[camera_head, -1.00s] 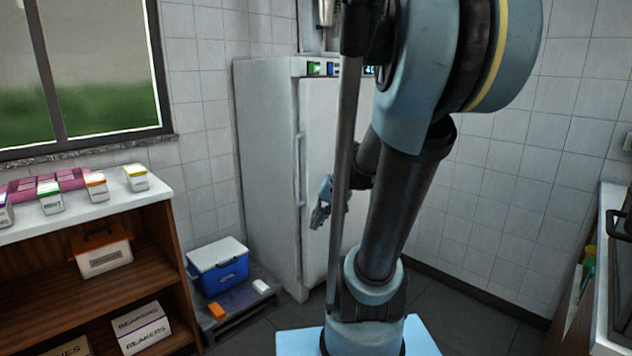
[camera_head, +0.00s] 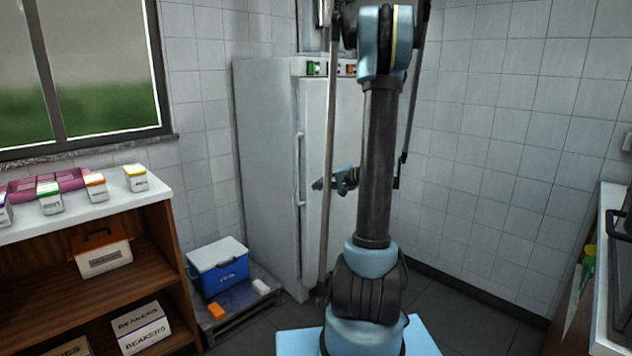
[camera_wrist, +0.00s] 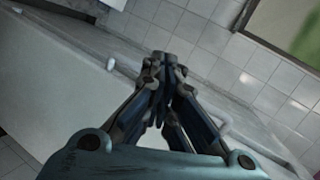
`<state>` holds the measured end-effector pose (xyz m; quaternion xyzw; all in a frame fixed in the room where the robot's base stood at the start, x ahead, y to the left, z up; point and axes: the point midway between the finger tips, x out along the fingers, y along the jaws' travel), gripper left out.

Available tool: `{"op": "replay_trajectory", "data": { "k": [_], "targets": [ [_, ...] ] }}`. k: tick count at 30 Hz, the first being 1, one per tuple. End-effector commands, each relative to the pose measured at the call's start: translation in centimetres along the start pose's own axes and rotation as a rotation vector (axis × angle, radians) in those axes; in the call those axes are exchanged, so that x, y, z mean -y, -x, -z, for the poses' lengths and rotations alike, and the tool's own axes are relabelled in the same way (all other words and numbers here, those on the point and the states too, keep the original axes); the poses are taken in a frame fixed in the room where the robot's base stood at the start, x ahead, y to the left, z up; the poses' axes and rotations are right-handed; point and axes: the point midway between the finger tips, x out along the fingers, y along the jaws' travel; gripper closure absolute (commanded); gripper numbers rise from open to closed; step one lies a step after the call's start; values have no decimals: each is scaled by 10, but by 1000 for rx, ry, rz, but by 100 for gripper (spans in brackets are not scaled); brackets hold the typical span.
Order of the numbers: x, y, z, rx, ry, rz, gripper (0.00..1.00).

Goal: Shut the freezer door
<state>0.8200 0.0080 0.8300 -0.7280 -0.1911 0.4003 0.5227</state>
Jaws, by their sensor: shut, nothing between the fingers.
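The tall white freezer (camera_head: 265,150) stands against the back wall in the head view. Its door (camera_head: 315,230) faces right and front, with a long vertical handle (camera_head: 299,168) near its left edge. The door looks flush with the cabinet; I cannot tell whether a thin gap remains. My arm covers part of the door. My gripper (camera_head: 317,184) is in front of the door, just right of the handle, pointing left. In the wrist view my gripper (camera_wrist: 166,68) has its fingertips together and empty, with pale surfaces around it. I see no clear contact with the freezer.
A wooden shelf (camera_head: 150,245) with labelled boxes stands at left. A counter (camera_head: 612,280) is at right. Floor right of my base is clear.

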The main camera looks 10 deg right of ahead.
Motion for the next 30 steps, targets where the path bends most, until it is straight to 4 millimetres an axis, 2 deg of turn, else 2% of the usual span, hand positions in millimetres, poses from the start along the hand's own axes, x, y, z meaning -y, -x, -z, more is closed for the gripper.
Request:
{"op": "replay_trajectory", "data": {
  "k": [1, 6, 15, 24, 30],
  "targets": [
    [-5, -2, 14, -16, -16, 30, 100],
    [-19, -4, 51, -65, -68, 138, 100],
    [-52, 2, 104, -145, -144, 310, 100],
    [-66, 5, 121, -175, -172, 380, 100],
    [-59, -12, 124, -174, -173, 382, 100]
  ]
}}
